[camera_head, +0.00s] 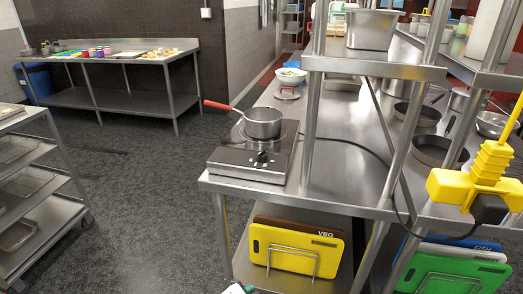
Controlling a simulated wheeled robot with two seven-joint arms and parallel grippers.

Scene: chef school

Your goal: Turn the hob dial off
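The portable hob (246,168) sits at the near left corner of the steel counter (330,196). Its dark dial (261,157) is on the top panel, in front of the pan; its setting is too small to read. A steel saucepan (263,127) stands on the hob, with its red handle (217,105) pointing to the back left. Neither gripper can be made out. Only a small pale piece, probably mine, shows at the bottom edge, well below the hob.
Shelf posts (311,115) rise right of the hob. A yellow hanging socket (482,180) is at right. A tray rack (35,190) is at left. The floor (150,210) between is clear.

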